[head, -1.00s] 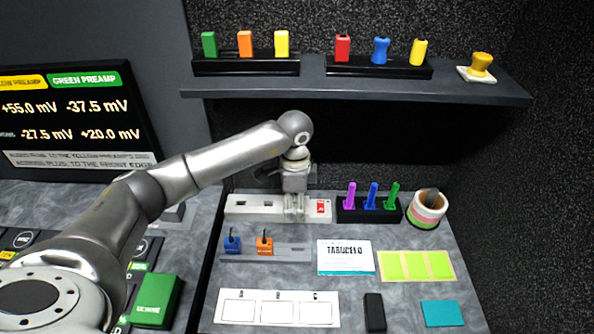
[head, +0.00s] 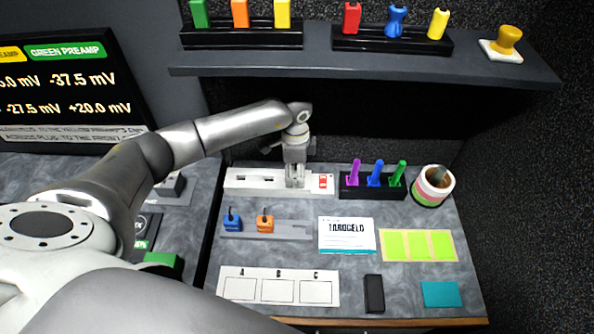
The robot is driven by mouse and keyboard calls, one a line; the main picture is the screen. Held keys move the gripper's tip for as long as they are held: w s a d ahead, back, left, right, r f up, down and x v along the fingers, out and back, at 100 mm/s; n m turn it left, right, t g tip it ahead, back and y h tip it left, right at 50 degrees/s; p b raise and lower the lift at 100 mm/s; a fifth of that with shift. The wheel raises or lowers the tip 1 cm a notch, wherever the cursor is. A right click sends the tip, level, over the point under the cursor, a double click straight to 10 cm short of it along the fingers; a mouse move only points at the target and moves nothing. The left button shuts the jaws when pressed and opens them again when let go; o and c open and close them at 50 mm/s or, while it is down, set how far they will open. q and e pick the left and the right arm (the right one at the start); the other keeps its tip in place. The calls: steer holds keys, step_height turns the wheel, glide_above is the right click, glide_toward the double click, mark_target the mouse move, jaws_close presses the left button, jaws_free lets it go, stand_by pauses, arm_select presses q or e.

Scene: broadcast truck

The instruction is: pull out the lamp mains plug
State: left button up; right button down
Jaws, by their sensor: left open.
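A white power strip (head: 234,184) lies at the back of the counter, with dark socket openings on its left part and a red switch (head: 323,182) at its right end. My left gripper (head: 295,183) points down over the strip, just left of the red switch. It is open, with its fingertips close to the strip's top. I cannot make out the lamp mains plug; the gripper covers that part of the strip. I cannot tell whether anything is between the fingers. My right gripper is out of view.
A black rack (head: 352,191) with purple, blue and green pegs stands right of the strip. In front are a grey holder (head: 290,231) with blue and orange plugs, and a white card (head: 346,236). A shelf (head: 375,64) overhangs behind.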

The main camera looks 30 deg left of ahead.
arm_select(q)
steer(key=shift+f, duration=0.45)
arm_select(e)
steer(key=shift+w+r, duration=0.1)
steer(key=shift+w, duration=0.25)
arm_select(q)
steer(key=shift+c, duration=0.2)
steer(key=c, duration=1.1)
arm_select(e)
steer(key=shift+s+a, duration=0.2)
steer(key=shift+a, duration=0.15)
arm_select(q)
steer(key=shift+r, duration=0.1)
